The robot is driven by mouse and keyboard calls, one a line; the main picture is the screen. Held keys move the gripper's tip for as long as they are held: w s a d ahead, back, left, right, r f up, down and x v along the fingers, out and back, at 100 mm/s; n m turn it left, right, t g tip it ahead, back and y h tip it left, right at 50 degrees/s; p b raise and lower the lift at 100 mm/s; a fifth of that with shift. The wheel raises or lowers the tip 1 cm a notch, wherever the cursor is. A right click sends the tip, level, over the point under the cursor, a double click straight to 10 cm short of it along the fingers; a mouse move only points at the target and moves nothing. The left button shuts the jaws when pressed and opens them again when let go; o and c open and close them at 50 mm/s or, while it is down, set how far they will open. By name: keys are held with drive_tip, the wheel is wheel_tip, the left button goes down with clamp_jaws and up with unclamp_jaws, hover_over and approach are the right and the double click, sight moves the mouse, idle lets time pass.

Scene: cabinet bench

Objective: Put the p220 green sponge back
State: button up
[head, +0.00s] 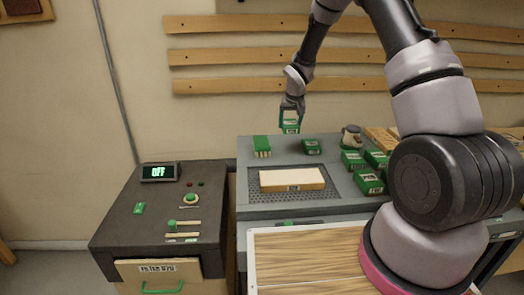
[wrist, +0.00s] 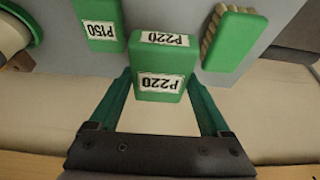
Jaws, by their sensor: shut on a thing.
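The green p220 sponge (wrist: 160,90) has white labels reading P220 and is held between my gripper's fingers in the wrist view. In the head view, my gripper (head: 291,112) is shut on the sponge (head: 290,128) and holds it above the back part of the grey bench. A green block labelled P150 (wrist: 98,22) lies on the bench at the left in the wrist view; it also shows in the head view (head: 311,146). Several similar green blocks (head: 368,181) sit at the bench's right; their labels are too small to read.
A green brush with pale bristles (head: 262,146) lies left of the P150 block. A pale wooden block (head: 292,179) rests on a dark perforated mat (head: 244,190). A small cup-like pot (head: 351,136) stands at the back. A dark control cabinet (head: 117,232), its display reading OFF, stands at left.

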hover_over(287, 149)
drive_tip(key=s, duration=0.1)
drive_tip(key=f, duration=0.5)
drive_tip(key=shift+s+a+f, duration=0.15)
drive_tip(key=shift+a+f, duration=0.05)
drive_tip(key=shift+f, duration=0.1)
drive_tip(key=shift+d+f, duration=0.1)
drive_tip(key=shift+f, duration=1.95)
drive_tip(key=shift+f, duration=0.2)
drive_tip(key=o, duration=1.1)
drive_tip(key=shift+o, duration=0.2)
drive_tip(key=shift+r, duration=0.1)
